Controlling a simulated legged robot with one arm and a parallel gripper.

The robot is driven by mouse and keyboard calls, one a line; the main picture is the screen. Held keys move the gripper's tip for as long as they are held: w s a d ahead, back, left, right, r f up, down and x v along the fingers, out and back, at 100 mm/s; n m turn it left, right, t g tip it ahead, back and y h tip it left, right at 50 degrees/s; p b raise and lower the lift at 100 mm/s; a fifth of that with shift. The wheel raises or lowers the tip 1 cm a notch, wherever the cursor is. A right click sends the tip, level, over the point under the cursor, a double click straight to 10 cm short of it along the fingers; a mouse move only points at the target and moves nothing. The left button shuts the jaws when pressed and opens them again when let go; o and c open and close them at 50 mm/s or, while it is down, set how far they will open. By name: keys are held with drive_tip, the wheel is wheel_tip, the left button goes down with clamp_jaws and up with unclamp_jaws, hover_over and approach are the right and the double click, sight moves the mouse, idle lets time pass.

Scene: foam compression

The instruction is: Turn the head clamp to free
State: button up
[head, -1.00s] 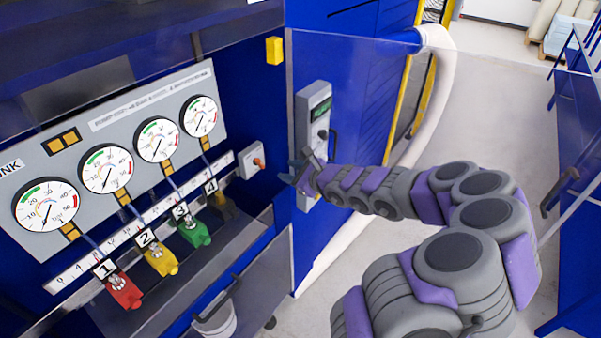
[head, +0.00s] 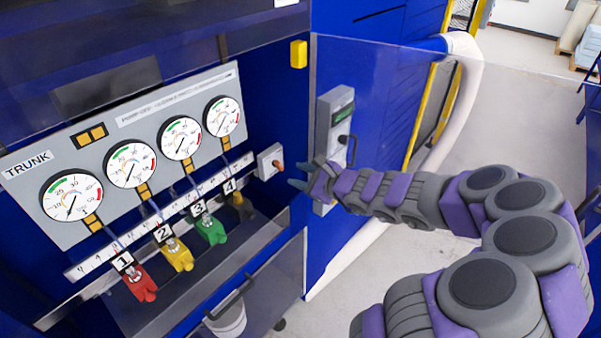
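No label reading "head clamp" can be made out. A small grey box (head: 265,157) with an orange-red knob (head: 277,165) is at the right end of the gauge panel; I cannot tell if it is the head clamp. My gripper (head: 296,174) is just right of this knob, fingers pointing left, apart and empty. It looks clear of the knob, but depth is hard to judge. A grey control unit (head: 327,120) with a green display and a dark handle (head: 345,143) is on the blue side wall behind my gripper, which hides part of its lower end.
The gauge panel (head: 100,135), marked TRUNK, has several round dials. Red (head: 140,283), yellow (head: 178,256) and green (head: 211,230) numbered valves sit below. A transparent door (head: 400,90) is behind my arm. A white bucket (head: 228,322) is low in front.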

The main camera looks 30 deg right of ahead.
drive_tip(key=s+a+r+n+g+y+b, duration=0.1)
drive_tip(key=s+a+r+n+g+y, duration=0.2)
drive_tip(key=a+n, duration=0.65)
drive_tip(key=s+a+n+g+y+b, duration=0.1)
drive_tip(key=s+a+n+g+y, duration=0.3)
drive_tip(key=a, duration=1.1)
drive_tip(key=s+a+f+n+g+h+b, duration=0.1)
drive_tip(key=s+f+n+g+h, duration=0.3)
drive_tip(key=s, duration=0.5)
drive_tip(key=s+a+f+n+g+h+b, duration=0.1)
drive_tip(key=s+f+n+g+h, duration=0.15)
drive_tip(key=s+n, duration=0.4)
drive_tip(key=s+d+f+n+h, duration=0.25)
drive_tip(key=d+h, duration=0.25)
drive_tip(key=d, duration=0.9)
drive_tip(key=w+d+r+n+t+h+p, duration=0.1)
drive_tip(key=w+d+t+h+p, duration=0.3)
drive_tip(key=w+d, duration=0.75)
drive_tip(key=n+t+y+p, duration=0.3)
drive_tip(key=n+t+y, duration=0.3)
drive_tip(key=t, duration=0.4)
approach(280, 166)
drive_tip(key=shift+m+y, duration=0.35)
drive_tip(key=x, duration=0.2)
drive_tip(key=b+x, duration=0.1)
drive_tip(key=x, duration=0.5)
drive_tip(key=shift+w+d+f+b, duration=0.15)
drive_tip(key=shift+w+d+b, duration=0.1)
drive_tip(key=shift+d+b, duration=0.05)
